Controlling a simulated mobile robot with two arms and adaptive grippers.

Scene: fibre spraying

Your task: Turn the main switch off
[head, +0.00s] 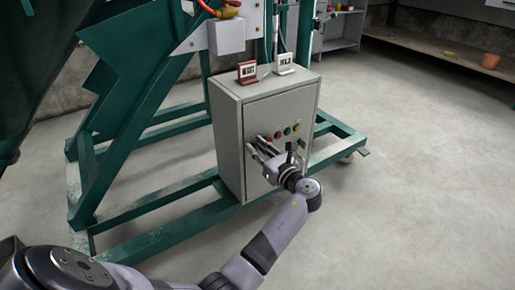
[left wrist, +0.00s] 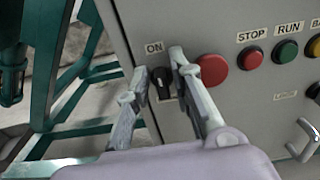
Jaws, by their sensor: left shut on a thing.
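The main switch (left wrist: 161,83) is a small black rotary knob on the grey control cabinet (head: 235,140), just below an ON label (left wrist: 154,47) in the left wrist view. My left gripper (head: 258,148) is at the cabinet's front. In the left wrist view its two fingers (left wrist: 156,84) stand on either side of the knob and are shut on it. The fingers hide part of the knob, and its exact angle is hard to tell. In the head view the gripper hides the switch. My right gripper is not in view.
A large red button (left wrist: 211,70) sits close right of the fingers. A red STOP button (left wrist: 250,58) and a green RUN button (left wrist: 286,51) are further right, above a metal handle (left wrist: 305,138). A green steel frame (head: 165,235) surrounds the cabinet. The floor to the right is clear.

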